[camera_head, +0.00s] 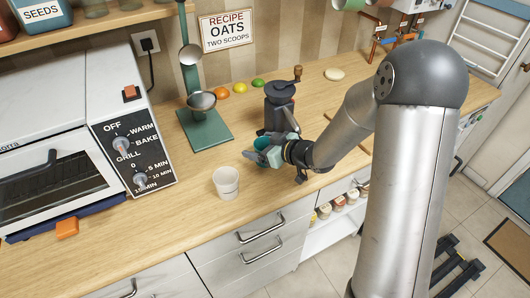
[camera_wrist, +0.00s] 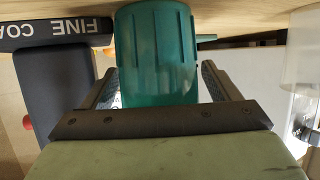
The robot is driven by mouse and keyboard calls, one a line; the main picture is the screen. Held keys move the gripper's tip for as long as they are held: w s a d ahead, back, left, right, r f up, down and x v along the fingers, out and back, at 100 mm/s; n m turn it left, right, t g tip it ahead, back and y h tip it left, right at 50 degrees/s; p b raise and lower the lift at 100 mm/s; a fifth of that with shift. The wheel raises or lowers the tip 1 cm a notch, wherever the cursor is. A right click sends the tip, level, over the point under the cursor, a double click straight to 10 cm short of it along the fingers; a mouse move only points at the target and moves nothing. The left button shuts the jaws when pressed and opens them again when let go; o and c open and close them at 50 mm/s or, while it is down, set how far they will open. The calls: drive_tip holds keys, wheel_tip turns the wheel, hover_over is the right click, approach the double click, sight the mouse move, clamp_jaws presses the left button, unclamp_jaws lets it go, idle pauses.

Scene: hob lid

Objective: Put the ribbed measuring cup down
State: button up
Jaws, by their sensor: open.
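The ribbed measuring cup is teal with vertical ribs. In the wrist view the cup (camera_wrist: 157,55) stands between my two fingers, with a narrow gap on each side. Its far end reaches the wooden surface along the top of that picture; I cannot tell clearly whether it touches. In the head view only a little of the teal cup (camera_head: 262,143) shows, mostly hidden by my gripper (camera_head: 268,153). My gripper is open around the cup, low over the counter in front of the dark grinder.
The grinder (camera_head: 279,105) stands close behind my gripper. A white cup (camera_head: 226,183) stands to the front left. A green stand (camera_head: 205,131) with metal scoops is at the left, beside the toaster oven (camera_head: 60,140). The counter (camera_head: 180,215) is clear around the white cup.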

drive_tip(key=shift+w+a+f, duration=0.1)
drive_tip(key=shift+w, duration=0.05)
drive_tip(key=c, duration=1.1)
